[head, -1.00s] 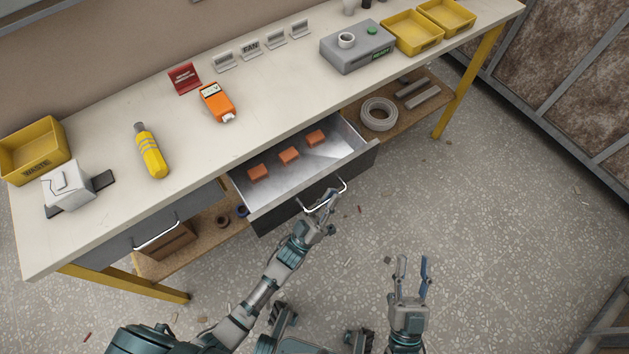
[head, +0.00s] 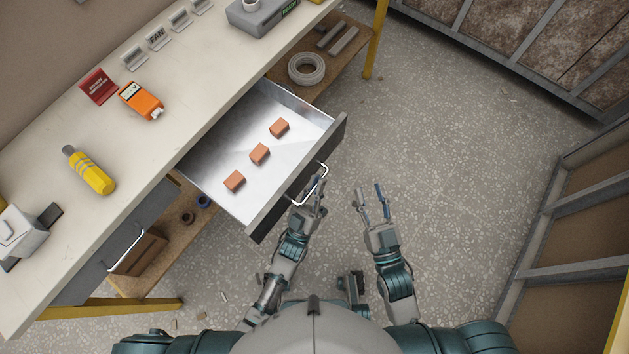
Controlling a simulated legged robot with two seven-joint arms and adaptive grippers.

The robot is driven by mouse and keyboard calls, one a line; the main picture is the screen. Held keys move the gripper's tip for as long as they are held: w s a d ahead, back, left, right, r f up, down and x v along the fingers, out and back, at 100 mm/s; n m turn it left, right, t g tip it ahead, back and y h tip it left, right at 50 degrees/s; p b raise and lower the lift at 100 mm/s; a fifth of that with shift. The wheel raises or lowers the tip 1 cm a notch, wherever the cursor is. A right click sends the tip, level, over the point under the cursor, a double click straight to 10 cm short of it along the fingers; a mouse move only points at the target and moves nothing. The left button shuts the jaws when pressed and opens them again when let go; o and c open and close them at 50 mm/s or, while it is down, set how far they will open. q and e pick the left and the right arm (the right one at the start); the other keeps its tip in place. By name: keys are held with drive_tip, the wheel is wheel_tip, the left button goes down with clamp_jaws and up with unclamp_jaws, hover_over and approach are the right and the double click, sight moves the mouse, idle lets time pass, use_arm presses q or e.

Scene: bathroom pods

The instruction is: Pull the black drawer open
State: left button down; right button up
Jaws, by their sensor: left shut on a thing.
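The black drawer (head: 262,222) stands pulled well out from under the workbench, its metal tray bare except for three orange-brown blocks (head: 259,154) in a row. Its front carries a pale bar handle (head: 322,178). My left gripper (head: 309,194) is at this handle and shut on it; its fingertips are partly hidden against the drawer front. My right gripper (head: 370,201) is open and empty, over the floor to the right of the handle, touching nothing.
The bench top (head: 200,110) holds a yellow bottle (head: 89,170), an orange meter (head: 142,101) and a red sign (head: 98,86). A second, grey drawer (head: 100,262) is closed at the left. A coil (head: 306,69) lies on the lower shelf. The floor at right is clear.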

use_arm(q)
drive_tip(key=c, duration=1.2)
unclamp_jaws()
drive_tip(key=shift+d, duration=0.1)
drive_tip(key=shift+c, duration=0.2)
drive_tip(key=shift+s+a+f, duration=0.2)
drive_tip(key=shift+f, duration=0.05)
drive_tip(key=v, duration=1.1)
drive_tip(key=shift+f, duration=0.2)
